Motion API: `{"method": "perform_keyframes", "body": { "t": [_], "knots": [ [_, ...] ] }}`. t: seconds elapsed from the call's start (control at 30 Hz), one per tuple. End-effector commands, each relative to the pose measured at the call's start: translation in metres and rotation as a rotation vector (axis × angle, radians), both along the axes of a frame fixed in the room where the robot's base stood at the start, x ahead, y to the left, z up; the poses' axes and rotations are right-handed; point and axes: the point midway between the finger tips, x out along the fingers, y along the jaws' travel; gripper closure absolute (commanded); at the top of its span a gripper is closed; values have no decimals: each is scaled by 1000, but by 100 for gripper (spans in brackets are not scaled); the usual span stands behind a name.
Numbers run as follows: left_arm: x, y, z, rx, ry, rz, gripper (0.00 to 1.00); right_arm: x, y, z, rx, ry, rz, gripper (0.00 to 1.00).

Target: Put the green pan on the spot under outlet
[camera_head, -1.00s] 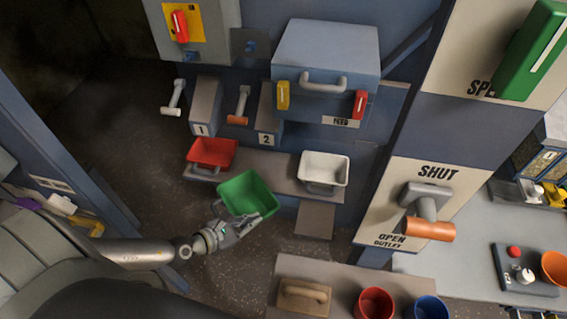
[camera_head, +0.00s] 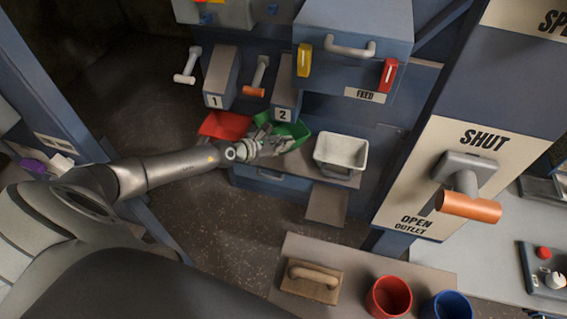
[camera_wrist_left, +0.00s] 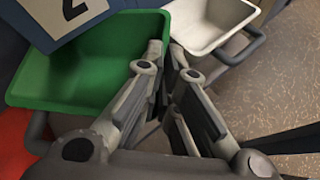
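The green pan (camera_head: 296,132) is at the ledge between the red pan and the white pan, partly under the block marked 2 (camera_head: 287,100). In the left wrist view the green pan (camera_wrist_left: 90,62) shows its open inside, with the 2 block over its far part. My left gripper (camera_head: 275,143) is at the pan's near side. Its fingers (camera_wrist_left: 167,62) are close together at the pan's near right edge, shut on it; the gripped part is hidden. I cannot tell whether the pan touches the ledge. My right gripper is not in view.
The red pan (camera_head: 225,125) is close on the left and the white pan (camera_head: 341,152) close on the right. Block 1 (camera_head: 221,80) and the feed box (camera_head: 350,65) stand above. A wooden float (camera_head: 311,280), a red cup (camera_head: 388,297) and a blue cup (camera_head: 447,306) are nearer.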

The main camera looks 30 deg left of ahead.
Motion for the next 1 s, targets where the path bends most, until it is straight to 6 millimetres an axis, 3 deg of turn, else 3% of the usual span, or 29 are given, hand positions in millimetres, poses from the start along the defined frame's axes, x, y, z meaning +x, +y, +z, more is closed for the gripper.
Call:
{"method": "perform_keyframes", "body": {
  "t": [0.03, 0.37, 0.67, 1.0],
  "knots": [
    [-3, -2, -15, -2, 7, -3, 100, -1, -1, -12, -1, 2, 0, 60],
    [-3, -2, -29, -1, 5, -2, 100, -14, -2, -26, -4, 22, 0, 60],
    [-3, -1, -64, 0, 4, -1, 100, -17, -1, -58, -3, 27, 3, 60],
    [1, 0, -63, -1, 5, -2, 100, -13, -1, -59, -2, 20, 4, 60]
  ]
}}
